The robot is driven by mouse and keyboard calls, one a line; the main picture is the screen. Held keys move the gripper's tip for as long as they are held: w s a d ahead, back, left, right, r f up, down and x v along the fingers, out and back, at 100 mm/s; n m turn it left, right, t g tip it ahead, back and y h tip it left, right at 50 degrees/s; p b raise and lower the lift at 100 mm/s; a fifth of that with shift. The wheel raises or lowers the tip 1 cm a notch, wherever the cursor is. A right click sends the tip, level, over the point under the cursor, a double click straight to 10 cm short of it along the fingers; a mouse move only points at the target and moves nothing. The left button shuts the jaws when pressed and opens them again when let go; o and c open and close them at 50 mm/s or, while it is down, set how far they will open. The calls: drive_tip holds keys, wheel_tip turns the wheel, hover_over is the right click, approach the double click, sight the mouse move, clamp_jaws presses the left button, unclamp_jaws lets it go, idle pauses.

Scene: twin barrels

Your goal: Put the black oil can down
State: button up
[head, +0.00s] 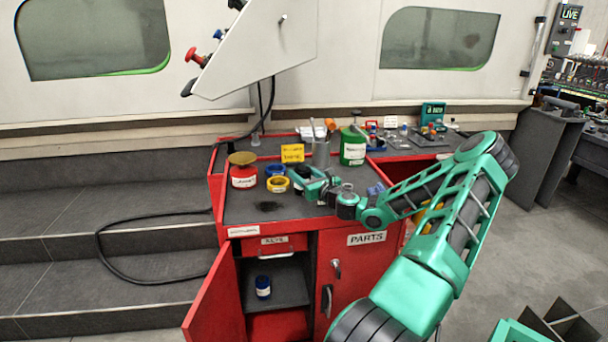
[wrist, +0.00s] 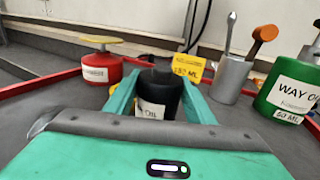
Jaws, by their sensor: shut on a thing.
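The black oil can (wrist: 160,88) is upright between the fingers of my gripper (wrist: 158,100) in the wrist view. Its white label is partly hidden by my gripper's body. In the head view the can's dark top (head: 303,171) shows beside my gripper (head: 309,184), over the red cabinet's dark top (head: 240,210). My gripper is shut on the can. I cannot tell whether the can's base touches the surface.
A red can (head: 243,176), blue and yellow rings (head: 277,184), a yellow sign (head: 292,153), a grey tool cup (head: 321,154) and a green can (head: 353,150) stand nearby. The front left of the top is clear except for a dark stain (head: 268,206). A cabinet door (head: 213,297) hangs open below.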

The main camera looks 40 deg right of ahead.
drive_tip(key=o, duration=1.3)
drive_tip(key=shift+f, duration=0.1)
drive_tip(key=shift+o, duration=0.2)
